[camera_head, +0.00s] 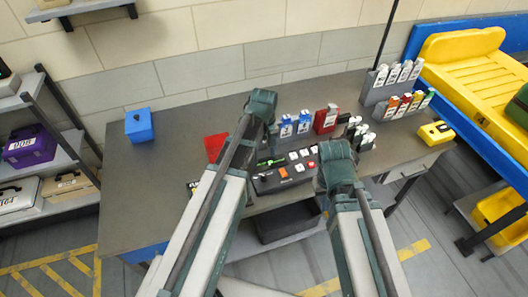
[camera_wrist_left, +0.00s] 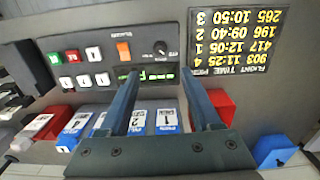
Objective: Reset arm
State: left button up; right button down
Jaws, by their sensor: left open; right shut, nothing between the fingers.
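My left gripper (camera_head: 270,135) hangs over the control panel (camera_head: 264,182) on the grey table. In the left wrist view the left gripper (camera_wrist_left: 160,76) is open, its two dark fingers apart with nothing between them. The panel (camera_wrist_left: 75,45) below it has white, red, green and orange buttons, a knob and a small green display. My right gripper (camera_head: 336,155) is at the right side of the panel; it is shut and empty, and its fingertips are mostly hidden by its own arm.
Blue, red and white numbered card holders (camera_head: 303,124) stand behind the panel. A blue box (camera_head: 139,125) sits at the table's left and a yellow case (camera_head: 436,133) at its right. The table's left part (camera_head: 150,190) is mostly clear. A yellow-and-blue conveyor (camera_head: 470,75) lies right.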

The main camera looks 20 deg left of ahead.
pick_arm(q)
jog(key=shift+r, duration=0.45)
pick_arm(e)
jog(key=shift+r, duration=0.45)
